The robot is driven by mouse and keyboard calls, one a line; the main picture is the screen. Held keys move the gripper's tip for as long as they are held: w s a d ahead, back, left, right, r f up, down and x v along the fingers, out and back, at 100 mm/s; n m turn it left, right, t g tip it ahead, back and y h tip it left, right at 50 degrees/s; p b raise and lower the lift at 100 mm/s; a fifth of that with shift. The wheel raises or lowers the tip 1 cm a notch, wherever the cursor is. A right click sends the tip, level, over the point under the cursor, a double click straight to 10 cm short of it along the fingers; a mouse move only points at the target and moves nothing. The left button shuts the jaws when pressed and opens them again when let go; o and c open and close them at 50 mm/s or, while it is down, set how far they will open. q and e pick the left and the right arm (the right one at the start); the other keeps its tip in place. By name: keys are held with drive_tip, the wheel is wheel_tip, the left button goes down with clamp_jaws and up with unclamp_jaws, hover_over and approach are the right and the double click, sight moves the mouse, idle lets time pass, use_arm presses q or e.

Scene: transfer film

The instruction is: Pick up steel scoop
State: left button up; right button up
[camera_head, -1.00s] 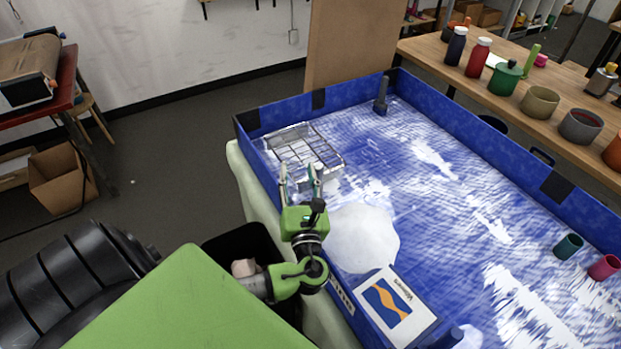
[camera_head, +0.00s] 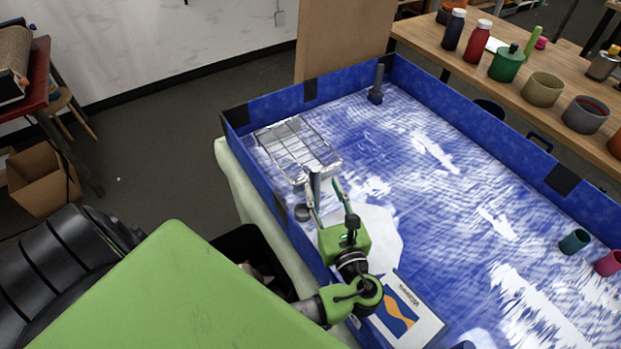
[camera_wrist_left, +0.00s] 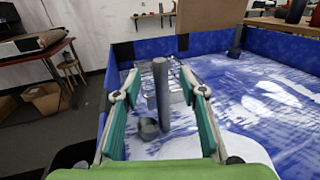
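The steel scoop (camera_head: 316,184) is a grey upright rod with a small round cup low on its left side. It stands in the blue tray (camera_head: 262,166), just in front of the wire rack. It also shows in the left wrist view (camera_wrist_left: 162,95), with the cup near the tray floor. My left gripper (camera_head: 323,185) is open, its green-lined fingers apart. In the left wrist view the rod shows between the two fingers of my gripper (camera_wrist_left: 159,73), with gaps on both sides. Whether the rod lies fully between the fingertips in depth I cannot tell. My right gripper is not in view.
The wire rack (camera_head: 298,148) lies in the tray's far left corner. A dark post (camera_head: 376,85) stands at the far wall. A white patch (camera_head: 372,232) and a printed card (camera_head: 408,310) lie near my left arm. Teal (camera_head: 574,242) and pink (camera_head: 608,263) cups are at the right.

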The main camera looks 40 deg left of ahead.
sight(317, 175)
use_arm(q)
drive_tip(key=shift+w+a+f, duration=0.1)
drive_tip(key=shift+w+a, duration=0.2)
drive_tip(key=shift+a, duration=0.1)
drive_tip(key=p+x, duration=0.1)
drive_tip(key=x, duration=0.5)
drive_tip(key=shift+w+a+p, duration=0.1)
drive_tip(key=shift+p, duration=0.2)
clamp_jaws()
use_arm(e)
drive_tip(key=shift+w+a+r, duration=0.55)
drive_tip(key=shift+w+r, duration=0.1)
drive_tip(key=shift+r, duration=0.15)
